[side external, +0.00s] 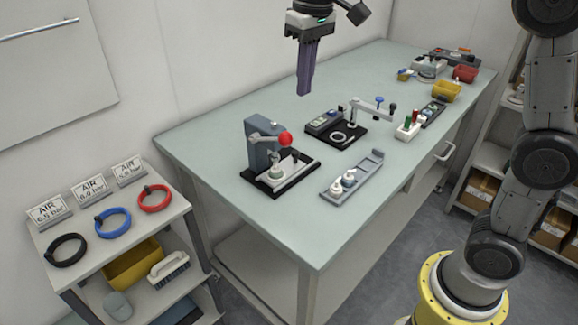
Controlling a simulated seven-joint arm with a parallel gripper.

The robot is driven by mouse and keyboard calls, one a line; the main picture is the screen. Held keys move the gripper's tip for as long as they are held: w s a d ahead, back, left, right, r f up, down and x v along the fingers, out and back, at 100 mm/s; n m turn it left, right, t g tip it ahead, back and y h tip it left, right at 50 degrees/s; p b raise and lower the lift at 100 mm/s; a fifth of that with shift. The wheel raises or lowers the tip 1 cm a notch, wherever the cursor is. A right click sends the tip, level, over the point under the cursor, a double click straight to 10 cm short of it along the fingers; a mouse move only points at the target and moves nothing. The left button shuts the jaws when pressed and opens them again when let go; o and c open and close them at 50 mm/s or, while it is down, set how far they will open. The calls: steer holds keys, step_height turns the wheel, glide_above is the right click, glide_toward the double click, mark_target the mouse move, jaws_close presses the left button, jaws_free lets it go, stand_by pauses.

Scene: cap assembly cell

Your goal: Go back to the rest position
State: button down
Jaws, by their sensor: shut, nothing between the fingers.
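My gripper (304,93) hangs at the top middle of the side external view, fingers pointing down. Its purple-grey fingers are together and hold nothing. It is above the pale green bench (225,129), clear of everything on it. Below it to the left stands a blue-grey lever press (262,146) with a red knob and a white part at its base. In front, a grey tray (366,171) holds white pieces at its near end. To the right of the gripper is a black fixture (322,131) with a white ring.
A small holder (408,131) has red and green items. A side shelf (85,270) at left carries black, blue and red hose coils. The bench's left back is bare.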

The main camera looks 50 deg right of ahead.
steer(key=s+d+r+t, duration=0.1)
steer(key=s+d, duration=0.1)
steer(key=s, duration=0.5)
steer(key=s+d+t, duration=0.1)
steer(key=s+d, duration=0.1)
steer(key=s, duration=0.4)
steer(key=s+f+t, duration=0.2)
steer(key=s+f, duration=0.7)
steer(key=f, duration=0.2)
steer(key=shift+d+t, duration=0.3)
steer(key=shift+s, duration=0.1)
